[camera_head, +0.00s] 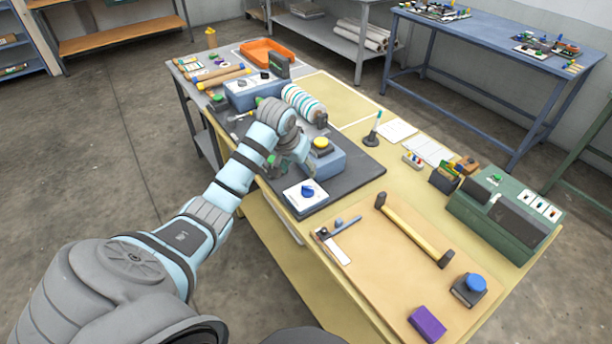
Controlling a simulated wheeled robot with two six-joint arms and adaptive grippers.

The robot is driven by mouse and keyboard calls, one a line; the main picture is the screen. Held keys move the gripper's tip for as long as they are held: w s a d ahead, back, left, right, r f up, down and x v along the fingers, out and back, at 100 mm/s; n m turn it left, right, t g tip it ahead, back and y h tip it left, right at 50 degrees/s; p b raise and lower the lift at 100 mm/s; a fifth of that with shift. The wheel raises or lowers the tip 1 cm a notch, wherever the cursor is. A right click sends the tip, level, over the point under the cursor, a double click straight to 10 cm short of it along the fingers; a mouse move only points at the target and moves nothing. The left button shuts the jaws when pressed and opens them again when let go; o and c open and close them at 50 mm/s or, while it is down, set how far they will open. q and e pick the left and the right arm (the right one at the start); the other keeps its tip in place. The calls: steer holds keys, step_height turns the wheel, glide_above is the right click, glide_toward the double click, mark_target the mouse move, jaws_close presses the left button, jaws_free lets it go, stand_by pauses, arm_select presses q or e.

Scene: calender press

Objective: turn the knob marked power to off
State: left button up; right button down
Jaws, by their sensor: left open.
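A blue knob (308,191) sits on a white plate (296,203) at the near corner of the dark press base. The plate's marking is too small to read, so I cannot tell whether it says power or which way the knob points. My left arm reaches in from the lower left over the press. My left gripper (277,164) is small in view, partly hidden by its own wrist. It is open, above the base and a little beyond and left of the blue knob, apart from it. My right gripper is out of view.
A yellow button (321,143) on a blue-grey box and a striped roller (304,103) stand close to my left gripper. A green box (505,215) stands at the right.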

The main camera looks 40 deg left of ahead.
mark_target(308, 187)
arm_select(q)
steer(key=b+x, duration=0.4)
steer(key=x, duration=1)
steer(key=shift+w+a, duration=0.1)
steer(key=shift+w, duration=0.1)
steer(key=shift+r, duration=0.1)
steer(key=shift+c, duration=0.6)
steer(key=c, duration=1.1)
steer(key=shift+o, duration=0.2)
